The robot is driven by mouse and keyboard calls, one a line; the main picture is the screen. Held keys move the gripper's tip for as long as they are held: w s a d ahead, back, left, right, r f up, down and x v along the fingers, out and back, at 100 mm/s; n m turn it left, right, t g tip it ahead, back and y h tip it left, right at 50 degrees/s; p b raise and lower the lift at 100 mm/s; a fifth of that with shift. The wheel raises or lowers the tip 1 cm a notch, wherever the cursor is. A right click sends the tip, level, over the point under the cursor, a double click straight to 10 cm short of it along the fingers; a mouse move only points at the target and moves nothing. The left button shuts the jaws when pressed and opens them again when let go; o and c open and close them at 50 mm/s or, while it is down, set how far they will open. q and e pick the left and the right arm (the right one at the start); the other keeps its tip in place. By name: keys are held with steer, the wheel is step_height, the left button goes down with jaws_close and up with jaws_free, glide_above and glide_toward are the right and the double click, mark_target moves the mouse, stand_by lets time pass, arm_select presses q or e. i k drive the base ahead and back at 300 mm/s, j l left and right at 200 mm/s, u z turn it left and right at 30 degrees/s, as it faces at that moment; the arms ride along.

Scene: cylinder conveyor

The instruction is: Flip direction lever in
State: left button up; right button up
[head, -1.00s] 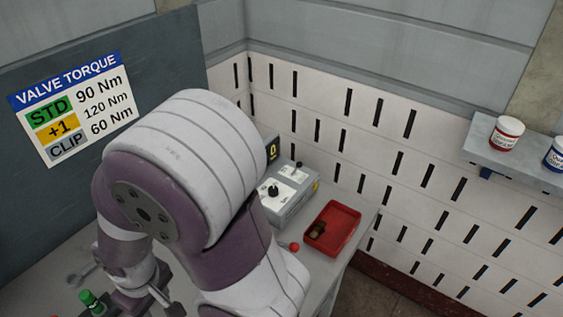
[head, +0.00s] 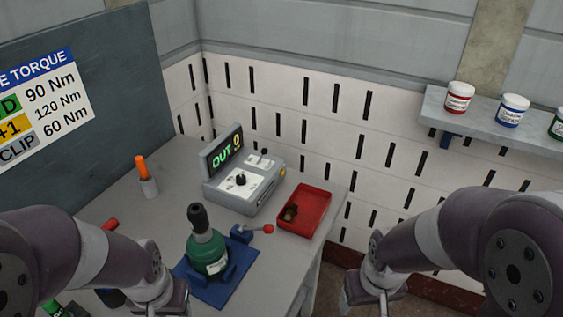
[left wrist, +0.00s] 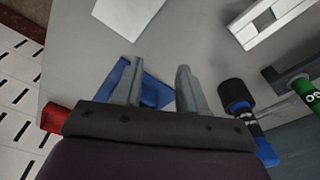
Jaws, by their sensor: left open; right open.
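The grey control box (head: 243,186) stands on the table near the back wall. Its display (head: 226,150) reads "OUT" and a figure like 0. A black knob (head: 240,179) is on its front panel and a small lever (head: 263,153) is behind that; I cannot tell for sure which is the direction lever. My left gripper is low in the head view, mostly hidden; in the left wrist view it (left wrist: 158,78) is open and empty, fingers above the table. My right gripper (head: 364,302) is open at the bottom edge, well away from the box.
A green bottle-like part with a black top (head: 207,245) stands in a blue fixture (head: 238,280) in front of the box. A red tray (head: 318,203) holding a small dark part sits right of the box. An orange-topped holder (head: 147,180) stands left. Jars line a shelf (head: 434,108).

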mark_target(264, 151)
steer(key=l+z, duration=0.45)
steer(key=i+l+z, duration=0.1)
steer(key=l+z, duration=0.3)
steer(key=i+j, duration=0.15)
steer(key=j, duration=0.15)
steer(key=i+j, duration=0.15)
steer(key=j, duration=0.1)
